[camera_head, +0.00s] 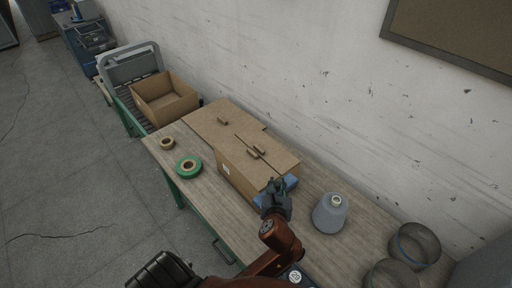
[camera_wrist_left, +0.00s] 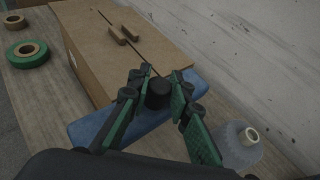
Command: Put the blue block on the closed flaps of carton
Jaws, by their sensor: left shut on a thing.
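The brown carton (camera_head: 238,172) stands on the table, its top flaps (camera_head: 270,158) closed with small brown tabs on them. It also shows in the left wrist view (camera_wrist_left: 84,62). The blue block (camera_head: 291,183) is at the carton's right end, partly hidden by my left gripper (camera_head: 274,186). In the left wrist view the blue block (camera_wrist_left: 88,128) is long and has a black knob (camera_wrist_left: 158,94). My left gripper (camera_wrist_left: 162,82) is shut on that knob. I cannot tell whether the block touches the table or carton. My right gripper is not in view.
A grey yarn cone (camera_head: 329,214) stands right of the block, with wire-like round baskets (camera_head: 415,245) further right. Green tape (camera_head: 188,167) and a small tan roll (camera_head: 167,143) lie left of the carton. An open box (camera_head: 165,103) stands beyond the table.

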